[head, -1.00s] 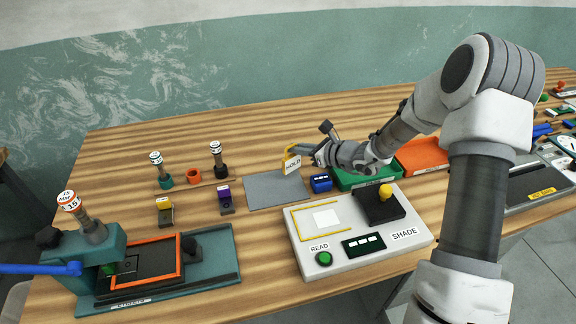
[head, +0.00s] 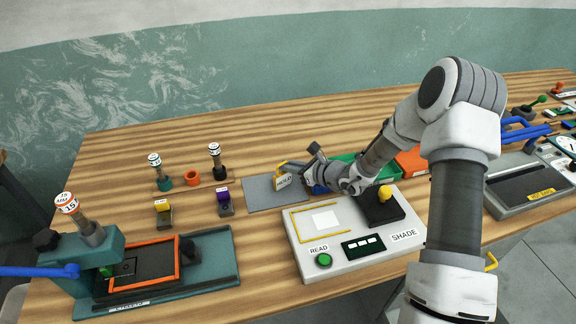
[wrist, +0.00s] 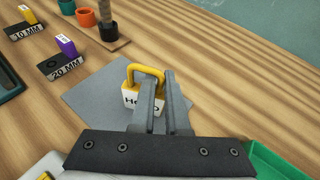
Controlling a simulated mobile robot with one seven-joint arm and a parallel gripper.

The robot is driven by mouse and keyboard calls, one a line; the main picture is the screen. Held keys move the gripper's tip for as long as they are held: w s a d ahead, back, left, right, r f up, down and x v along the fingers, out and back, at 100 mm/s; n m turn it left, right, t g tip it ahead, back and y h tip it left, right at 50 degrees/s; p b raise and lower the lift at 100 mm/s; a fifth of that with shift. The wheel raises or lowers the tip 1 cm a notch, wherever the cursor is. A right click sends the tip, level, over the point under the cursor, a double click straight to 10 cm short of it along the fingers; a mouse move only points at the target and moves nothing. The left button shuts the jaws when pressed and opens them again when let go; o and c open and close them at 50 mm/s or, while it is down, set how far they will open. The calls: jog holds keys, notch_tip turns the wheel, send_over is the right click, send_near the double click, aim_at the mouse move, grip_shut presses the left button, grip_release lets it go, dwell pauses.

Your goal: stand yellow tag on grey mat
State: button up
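The yellow tag (head: 283,182) has a white face marked HOLD and a yellow loop handle. It is upright in my gripper (head: 291,168), over the right half of the grey mat (head: 262,195). In the wrist view the tag (wrist: 131,97) is between and beyond my gripper's fingers (wrist: 161,98), which are close together on it and partly hide its face. The grey mat (wrist: 95,97) lies flat under it. I cannot tell whether the tag's bottom edge touches the mat.
A blue block (head: 316,188) and a green tray (head: 345,160) are just right of the mat. The white SHADE reader (head: 310,255) is in front. Purple (head: 223,198) and yellow (head: 162,207) gauge blocks stand at left. Wood behind the mat is clear.

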jog(key=o, duration=0.4)
jog(key=shift+c, duration=0.2)
